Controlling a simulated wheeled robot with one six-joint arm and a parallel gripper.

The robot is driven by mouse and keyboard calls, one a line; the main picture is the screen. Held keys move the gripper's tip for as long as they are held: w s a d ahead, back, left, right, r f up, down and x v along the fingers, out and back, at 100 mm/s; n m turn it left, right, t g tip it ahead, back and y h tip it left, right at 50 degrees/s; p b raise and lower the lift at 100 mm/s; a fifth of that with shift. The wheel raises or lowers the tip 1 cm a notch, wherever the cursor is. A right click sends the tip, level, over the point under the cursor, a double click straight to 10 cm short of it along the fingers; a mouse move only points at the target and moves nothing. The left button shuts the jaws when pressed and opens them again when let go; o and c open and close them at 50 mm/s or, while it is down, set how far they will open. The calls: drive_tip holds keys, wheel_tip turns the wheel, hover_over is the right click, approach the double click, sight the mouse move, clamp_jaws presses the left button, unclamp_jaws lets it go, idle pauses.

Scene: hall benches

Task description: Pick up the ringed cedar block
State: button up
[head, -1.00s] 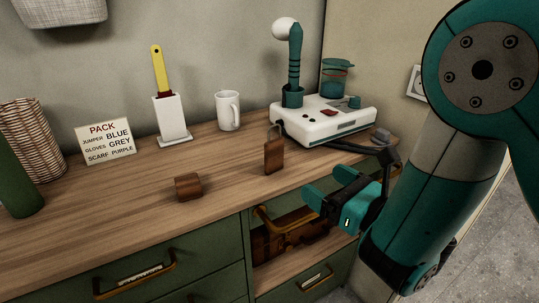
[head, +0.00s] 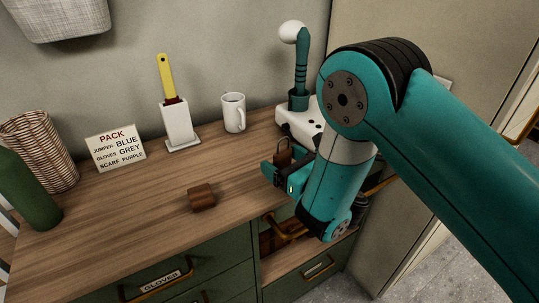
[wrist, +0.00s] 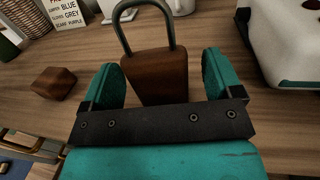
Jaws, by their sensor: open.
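The ringed cedar block (wrist: 155,77) is a dark reddish-brown wooden block with a grey metal loop on top, standing upright on the wooden counter. In the wrist view it lies between the two teal fingers of my gripper (wrist: 160,82). The fingers are apart, and a gap shows beside the block, wider on the right. In the head view my gripper (head: 284,170) is at the counter's front right and hides most of the block, whose top (head: 284,148) shows above it.
A smaller brown block (head: 201,198) without a loop lies to the left. A white mug (head: 233,112), a white holder (head: 179,125) and a sign (head: 115,148) stand behind. A white console (head: 296,125) is close on the right. An open drawer is below the counter edge.

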drive_tip(key=shift+w, duration=0.1)
drive_tip(key=shift+c, duration=0.2)
drive_tip(key=shift+a, duration=0.1)
drive_tip(key=c, duration=1)
drive_tip(key=shift+c, duration=0.2)
